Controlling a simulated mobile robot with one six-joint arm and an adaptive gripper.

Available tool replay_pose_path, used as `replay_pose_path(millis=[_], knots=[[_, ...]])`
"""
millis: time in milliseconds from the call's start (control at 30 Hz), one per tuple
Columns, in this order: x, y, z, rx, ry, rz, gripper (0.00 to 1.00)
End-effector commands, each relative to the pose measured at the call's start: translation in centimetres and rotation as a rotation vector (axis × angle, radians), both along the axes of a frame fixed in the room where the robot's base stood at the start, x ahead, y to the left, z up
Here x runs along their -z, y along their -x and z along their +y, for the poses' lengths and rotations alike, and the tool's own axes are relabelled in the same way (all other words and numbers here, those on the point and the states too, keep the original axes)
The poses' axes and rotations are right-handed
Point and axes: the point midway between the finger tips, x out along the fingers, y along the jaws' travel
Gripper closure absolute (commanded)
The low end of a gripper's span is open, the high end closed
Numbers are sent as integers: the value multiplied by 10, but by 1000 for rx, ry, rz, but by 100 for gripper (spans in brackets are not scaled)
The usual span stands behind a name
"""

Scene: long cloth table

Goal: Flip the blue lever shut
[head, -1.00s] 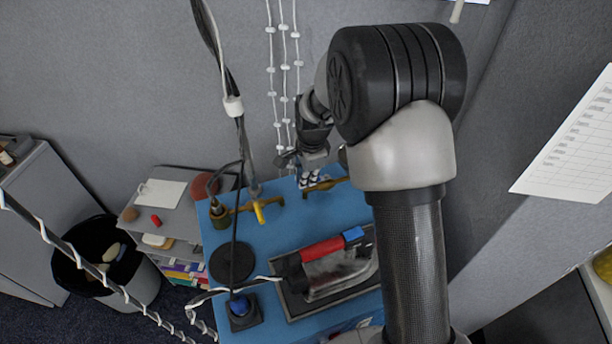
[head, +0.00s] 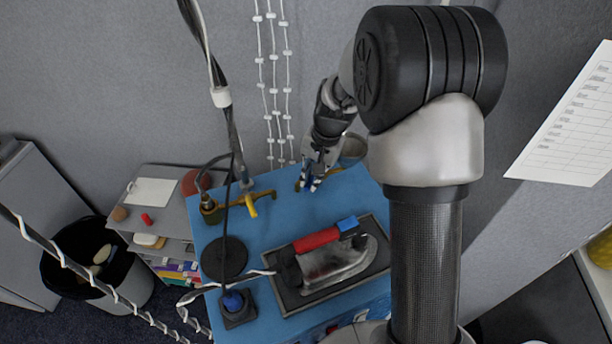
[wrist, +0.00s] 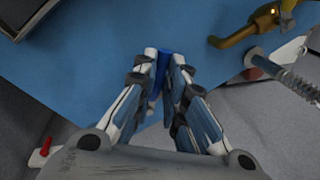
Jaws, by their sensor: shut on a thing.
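The blue lever (wrist: 163,64) shows in the wrist view as a blue piece between the fingertips of my gripper (wrist: 163,58). The fingers are closed on it and hide much of its shape. In the head view, my gripper (head: 312,184) points down at the far edge of the blue table (head: 290,215). A little brass (head: 298,186) shows beside the fingers there. The lever's angle is hard to tell behind the fingers.
A brass valve with a yellow lever (head: 251,208) stands left of my gripper. An iron with a red handle (head: 315,240) sits on a dark tray (head: 290,303) nearer. A black disc (head: 224,258) and a blue button (head: 233,301) lie to the left. Cables hang nearby.

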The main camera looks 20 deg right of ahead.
Motion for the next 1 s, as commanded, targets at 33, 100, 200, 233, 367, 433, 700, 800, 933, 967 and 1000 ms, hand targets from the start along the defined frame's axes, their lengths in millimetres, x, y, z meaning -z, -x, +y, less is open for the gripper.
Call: replay_pose_path(millis=[33, 100, 200, 233, 367, 433, 700, 800, 933, 967, 1000], knots=[[1, 1, -3, -43, 0, 0, 100], [1, 3, -7, -108, 0, 0, 100], [1, 6, -13, -205, 0, 0, 100], [1, 6, -14, -234, 0, 0, 100], [0, 9, -22, -355, 0, 0, 100], [0, 9, -26, -419, 1, 1, 100], [0, 10, -39, -631, 1, 0, 100], [0, 10, -42, -689, 1, 1, 100], [0, 9, -46, -747, 2, 0, 100], [0, 9, -46, -758, 2, 0, 100], [0, 9, -47, -771, 1, 0, 100]])
